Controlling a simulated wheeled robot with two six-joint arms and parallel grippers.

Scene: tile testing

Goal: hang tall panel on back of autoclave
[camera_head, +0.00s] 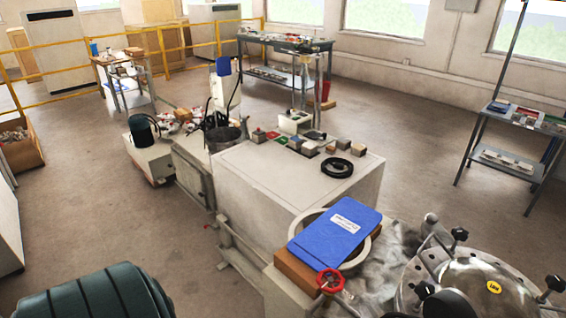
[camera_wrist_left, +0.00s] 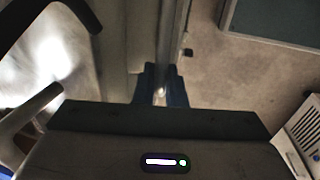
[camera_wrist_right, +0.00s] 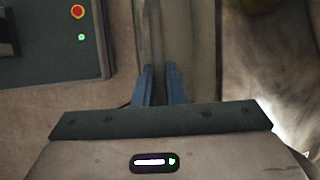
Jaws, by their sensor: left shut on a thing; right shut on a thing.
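In the left wrist view my left gripper (camera_wrist_left: 160,90) is shut on the edge of a thin, pale upright panel (camera_wrist_left: 174,35). In the right wrist view my right gripper (camera_wrist_right: 158,88) is shut on a similar thin edge of a panel (camera_wrist_right: 155,35). Both edges run away from the cameras between the blue fingers. Most of the panel's face is hidden, and I cannot tell whether it touches anything else. Neither gripper shows in the head view. A round metal vessel lid with black knobs (camera_head: 478,285), apparently the autoclave, is at the lower right there; its back is not clear.
A beige cabinet (camera_head: 262,195) and a blue clipboard (camera_head: 336,228) lie ahead. A dark ribbed drum (camera_head: 90,298) is at lower left. A dark control box with a red button (camera_wrist_right: 50,35) is at the left in the right wrist view. Open floor (camera_head: 430,130) lies beyond the cabinet.

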